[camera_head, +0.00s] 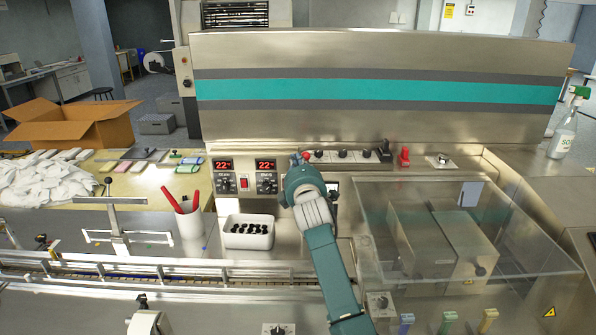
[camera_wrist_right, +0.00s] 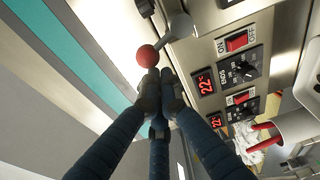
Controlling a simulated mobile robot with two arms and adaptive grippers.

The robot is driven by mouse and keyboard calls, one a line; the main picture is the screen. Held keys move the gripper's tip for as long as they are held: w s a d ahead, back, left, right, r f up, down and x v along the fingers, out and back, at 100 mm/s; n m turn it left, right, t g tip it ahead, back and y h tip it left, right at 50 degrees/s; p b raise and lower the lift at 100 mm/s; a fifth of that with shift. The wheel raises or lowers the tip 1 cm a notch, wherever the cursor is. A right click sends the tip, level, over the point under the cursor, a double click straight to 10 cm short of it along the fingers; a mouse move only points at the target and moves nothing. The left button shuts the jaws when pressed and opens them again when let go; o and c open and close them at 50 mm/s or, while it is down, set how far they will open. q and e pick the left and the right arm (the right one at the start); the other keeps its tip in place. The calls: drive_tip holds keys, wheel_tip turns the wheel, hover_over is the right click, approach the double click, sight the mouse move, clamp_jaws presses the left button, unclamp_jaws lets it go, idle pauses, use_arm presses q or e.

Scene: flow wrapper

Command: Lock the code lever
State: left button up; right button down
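The lever shows in the right wrist view as a red ball knob (camera_wrist_right: 146,56) on a short metal arm from a round grey hub (camera_wrist_right: 180,26). I take it to be the code lever. My right gripper (camera_wrist_right: 157,77) has its fingertips together, right by the lower edge of the red knob. I cannot tell whether they touch it. In the head view, my right gripper (camera_head: 300,165) is at the machine's front panel, and a bit of red knob (camera_head: 305,155) shows by it. The gripper and arm hide most of the lever there. My left gripper is not in view.
Temperature displays (camera_head: 265,165) and switches sit left of my right gripper. Black knobs and a red switch (camera_head: 404,157) lie to the right. A white bin (camera_head: 248,240), a cup with red-handled tools (camera_head: 190,220) and a clear cover (camera_head: 470,215) stand nearby.

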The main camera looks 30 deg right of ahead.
sight(308, 154)
drive_tip(key=m, duration=0.2)
drive_tip(key=d+m, duration=0.1)
drive_tip(key=m, duration=0.1)
drive_tip(key=s+d+r+m, duration=0.1)
drive_tip(key=shift+d+m+h+b, duration=0.1)
drive_tip(key=shift+m+h+b, duration=0.2)
drive_tip(key=shift+m+b, duration=0.1)
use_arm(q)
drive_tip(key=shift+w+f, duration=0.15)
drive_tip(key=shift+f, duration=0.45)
use_arm(e)
drive_tip(key=shift+s+d+r+m, duration=0.2)
drive_tip(key=shift+d+m, duration=0.15)
drive_tip(key=shift+m, duration=0.45)
drive_tip(key=shift+t, duration=0.3)
drive_tip(key=shift+r, duration=0.15)
